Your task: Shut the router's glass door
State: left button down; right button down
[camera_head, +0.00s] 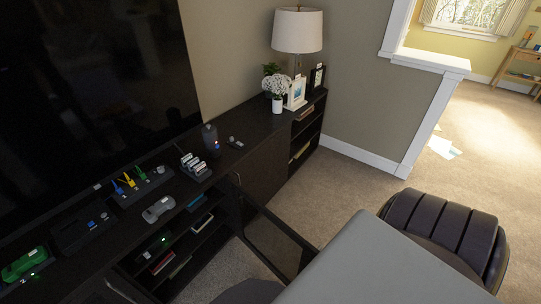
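The glass door (272,241) is a dark-framed see-through panel low on the media cabinet. It stands wide open, jutting from the right side of an open shelf bay out over the carpet. Its far end reaches close to a grey flat surface. In the open bay, a dark device with a green light (163,239) sits on the upper shelf; it may be the router, but it is too dim to be sure. Neither of my grippers shows in this view.
The cabinet top (258,131) bears a toy car (158,209), a tool holder, a lamp (297,32) and flowers (277,87). A grey flat surface (370,262) and a dark padded chair (443,228) fill the lower right.

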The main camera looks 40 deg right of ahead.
aim_at(250, 230)
jog(key=k+l+u, duration=0.1)
jog(key=l, duration=0.3)
jog(key=k+l+u, duration=0.1)
jog(key=l, duration=0.35)
jog(key=k+l+u, duration=0.1)
jog(key=l, duration=0.3)
jog(key=k+l+u, duration=0.1)
jog(key=l, duration=0.3)
jog(key=k+l+u, duration=0.15)
jog(key=l, duration=0.25)
jog(key=l+u, duration=0.1)
jog(key=l, duration=0.35)
jog(key=k+l+u, duration=0.1)
jog(key=l, duration=0.35)
jog(key=l+u, duration=0.1)
jog(key=l, duration=0.35)
jog(key=k, duration=0.05)
